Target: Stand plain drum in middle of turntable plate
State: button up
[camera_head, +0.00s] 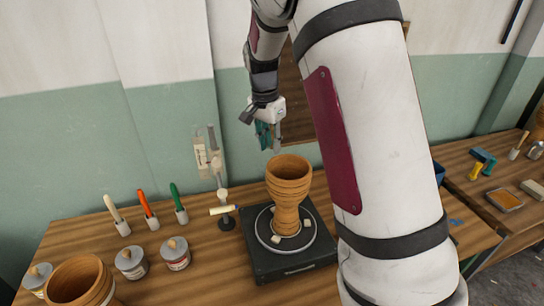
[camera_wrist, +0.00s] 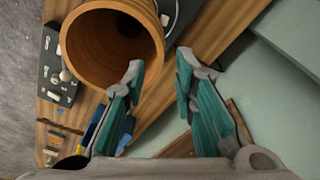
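A brown goblet drum (camera_head: 289,187) with fine rings stands upright, mouth up, on the turntable plate (camera_head: 263,238). Its foot looks near the middle of the plate, among pale pads; the far side of the foot is hidden. The turntable has a dark square base (camera_head: 268,265). My gripper (camera_head: 270,146) is above and behind the drum, clear of its rim. In the wrist view my gripper (camera_wrist: 160,72) has its teal-padded fingers apart with nothing between them. The drum's open mouth (camera_wrist: 112,45) shows beyond the left finger, with the control panel (camera_wrist: 58,72) beside it.
A lamp-like stand (camera_head: 221,190) and a pale roller (camera_head: 222,210) are left of the turntable. A second bench (camera_head: 480,195) holds tools at right. My arm hides part of the table.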

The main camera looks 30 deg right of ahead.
jog(key=s+a+r+n+t+y, duration=0.1)
jog(key=s+a+r+n, duration=0.2)
jog(key=s+r, duration=0.4)
jog(key=s+a+r+n+t, duration=0.1)
jog(key=s+a+r+n, duration=0.25)
jog(key=s+r, duration=0.4)
jog(key=s+a+f+n+t, duration=0.1)
jog(key=s+a+n, duration=0.1)
jog(key=s, duration=0.6)
jog(key=s+a+f+n+t, duration=0.1)
jog(key=s+a+n, duration=0.2)
jog(key=s+n, duration=0.2)
jog(key=s, duration=0.3)
jog(key=shift+f, duration=0.25)
jog(key=shift+d, duration=0.1)
jog(key=shift+c, duration=0.2)
